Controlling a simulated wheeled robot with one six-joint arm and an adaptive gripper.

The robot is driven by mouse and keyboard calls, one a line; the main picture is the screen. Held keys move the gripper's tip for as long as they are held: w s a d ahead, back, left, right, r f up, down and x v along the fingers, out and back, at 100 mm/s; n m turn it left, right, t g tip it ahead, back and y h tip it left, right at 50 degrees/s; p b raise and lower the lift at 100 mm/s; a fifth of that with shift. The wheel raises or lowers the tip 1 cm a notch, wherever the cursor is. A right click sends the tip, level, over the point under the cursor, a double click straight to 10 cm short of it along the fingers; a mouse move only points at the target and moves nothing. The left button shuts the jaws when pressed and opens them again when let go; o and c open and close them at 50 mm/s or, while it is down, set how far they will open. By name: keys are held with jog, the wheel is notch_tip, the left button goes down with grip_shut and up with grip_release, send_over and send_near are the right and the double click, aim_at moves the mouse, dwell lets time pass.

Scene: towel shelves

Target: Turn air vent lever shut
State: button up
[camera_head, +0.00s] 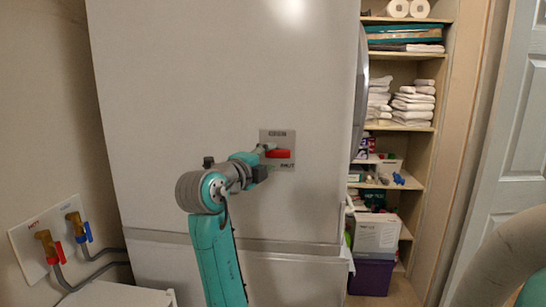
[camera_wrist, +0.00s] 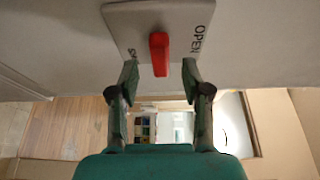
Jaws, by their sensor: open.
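The red air vent lever (camera_head: 279,154) sits on a grey plate (camera_head: 288,136) on a large pale front. The plate reads OPEN above the lever and SHUT below, the latter partly covered by my gripper. The lever lies about level in the head view, between the two words. In the wrist view, the lever (camera_wrist: 159,50) hangs from the plate (camera_wrist: 125,22), its free end between my green fingertips. My gripper (camera_wrist: 160,72) is open, with a gap on each side of the lever. In the head view, my gripper (camera_head: 264,158) is just at the plate's left side.
Two valves with red (camera_head: 56,253) and blue (camera_head: 84,231) handles stick out at lower left, with grey hoses. Shelves with white towels (camera_head: 413,103), a white box (camera_head: 376,235) and a purple bin (camera_head: 371,277) stand right. A pale door (camera_head: 508,130) is at far right.

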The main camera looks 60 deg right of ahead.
jog(key=a, duration=0.8)
jog(key=shift+a, duration=0.15)
